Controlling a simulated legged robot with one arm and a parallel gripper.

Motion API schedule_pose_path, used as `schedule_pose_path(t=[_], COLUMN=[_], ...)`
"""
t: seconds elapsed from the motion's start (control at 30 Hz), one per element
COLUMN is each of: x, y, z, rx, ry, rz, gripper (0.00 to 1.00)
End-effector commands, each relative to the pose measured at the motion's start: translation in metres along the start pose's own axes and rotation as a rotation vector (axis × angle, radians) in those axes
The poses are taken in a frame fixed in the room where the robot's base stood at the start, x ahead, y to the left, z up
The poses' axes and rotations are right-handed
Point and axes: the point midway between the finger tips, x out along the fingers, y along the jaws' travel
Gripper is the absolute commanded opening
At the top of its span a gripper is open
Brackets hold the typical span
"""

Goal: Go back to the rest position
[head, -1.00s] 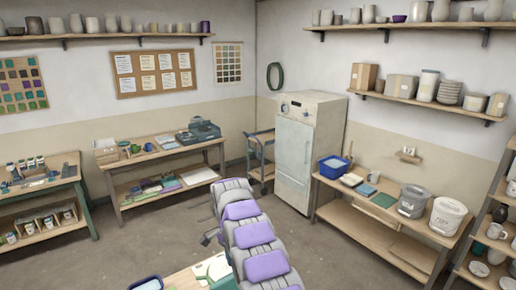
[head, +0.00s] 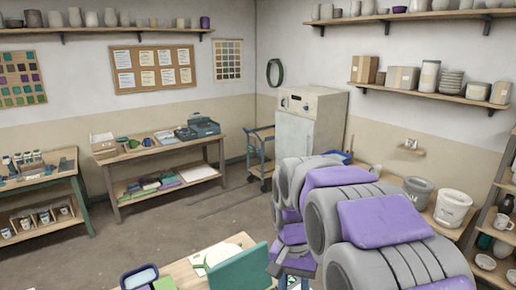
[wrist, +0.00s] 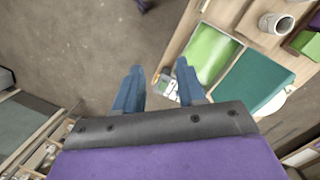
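My gripper (wrist: 158,88) shows in the wrist view with its two blue fingers apart and nothing between them. Bare floor and the edge of a work table (wrist: 180,42) lie behind the fingers. In the head view my grey and purple arm is folded close to the camera at the lower right, and it hides much of the right-hand table. A grey bucket (head: 416,192) and a white bucket (head: 453,208) stand upright on that table, partly behind the arm.
The near table holds a teal board (head: 240,270) and a blue-rimmed tub (head: 139,277). The wrist view also shows a mug (wrist: 276,22) and a green sheet (wrist: 210,52). A kiln-like cabinet (head: 308,125) stands at the back. The floor (head: 165,225) at centre left is clear.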

Motion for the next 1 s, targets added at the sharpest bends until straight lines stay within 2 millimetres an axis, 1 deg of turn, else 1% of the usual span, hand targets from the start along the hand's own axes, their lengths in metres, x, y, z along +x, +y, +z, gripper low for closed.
schedule_pose_path(t=[0.03,0.1,0.27,0.3,0.37,0.4,0.47,0.5,0.57,0.6,0.7,0.8,0.9,1.0], x=[0.009,0.019,0.044,0.052,0.063,0.072,0.085,0.095,0.108,0.118,0.140,0.156,0.167,0.170], y=[0.012,0.026,0.056,0.063,0.073,0.080,0.089,0.095,0.103,0.109,0.119,0.126,0.131,0.132], z=[0.013,0.030,0.068,0.079,0.094,0.105,0.119,0.130,0.145,0.155,0.177,0.193,0.203,0.207], rx=[-0.016,-0.047,-0.115,-0.133,-0.158,-0.176,-0.202,-0.219,-0.244,-0.261,-0.298,-0.326,-0.344,-0.351], ry=[0.000,-0.005,0.000,-0.004,-0.002,-0.006,-0.002,-0.004,0.000,-0.004,-0.004,0.002,-0.001,0.001], rz=[-0.003,-0.005,-0.017,-0.018,-0.022,-0.023,-0.028,-0.029,-0.034,-0.034,-0.039,-0.044,-0.045,-0.047], gripper=[0.40,0.40,0.40,0.40,0.40,0.40,0.40,0.40,0.40,0.40,0.40,0.40,0.40,0.40])
